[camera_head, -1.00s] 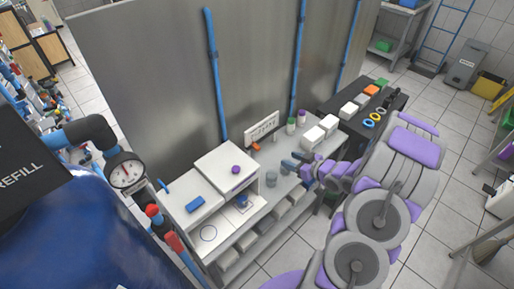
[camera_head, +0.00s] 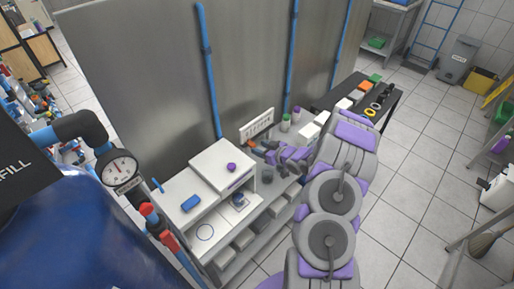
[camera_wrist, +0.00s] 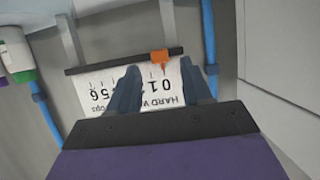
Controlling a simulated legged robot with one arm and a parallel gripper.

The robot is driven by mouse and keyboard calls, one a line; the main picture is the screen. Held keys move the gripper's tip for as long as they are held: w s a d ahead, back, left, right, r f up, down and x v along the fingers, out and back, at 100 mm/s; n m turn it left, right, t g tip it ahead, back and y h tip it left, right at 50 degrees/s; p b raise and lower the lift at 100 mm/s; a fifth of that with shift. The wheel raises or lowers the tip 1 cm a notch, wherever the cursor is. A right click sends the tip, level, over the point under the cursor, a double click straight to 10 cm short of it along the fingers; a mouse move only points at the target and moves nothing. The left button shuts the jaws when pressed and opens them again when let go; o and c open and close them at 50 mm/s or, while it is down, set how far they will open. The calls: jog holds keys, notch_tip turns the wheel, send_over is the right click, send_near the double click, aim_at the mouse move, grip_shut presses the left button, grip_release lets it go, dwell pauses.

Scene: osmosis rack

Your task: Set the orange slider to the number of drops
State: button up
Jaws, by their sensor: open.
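The orange slider (camera_wrist: 160,58) sits on a black rail along a white scale panel (camera_wrist: 155,88), upside down in the wrist view. Its pointer is by the 0 and 1 marks; I cannot tell which exactly. The 5 and 6 marks show at the other end; my finger hides the numbers between. The panel (camera_head: 257,124) stands at the back of the bench in the head view. My gripper (camera_wrist: 160,84) is open and empty, its fingers in front of the panel, with the slider beyond and between them in the picture. I cannot tell any contact.
A white box with a purple knob (camera_head: 231,167) stands left of my gripper on the bench. Green- and purple-capped bottles (camera_head: 285,123) stand right of the panel. A grey wall (camera_head: 140,80) with blue pipes rises behind.

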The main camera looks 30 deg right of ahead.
aim_at(255, 146)
jog(key=shift+x, duration=1.5)
grip_shut()
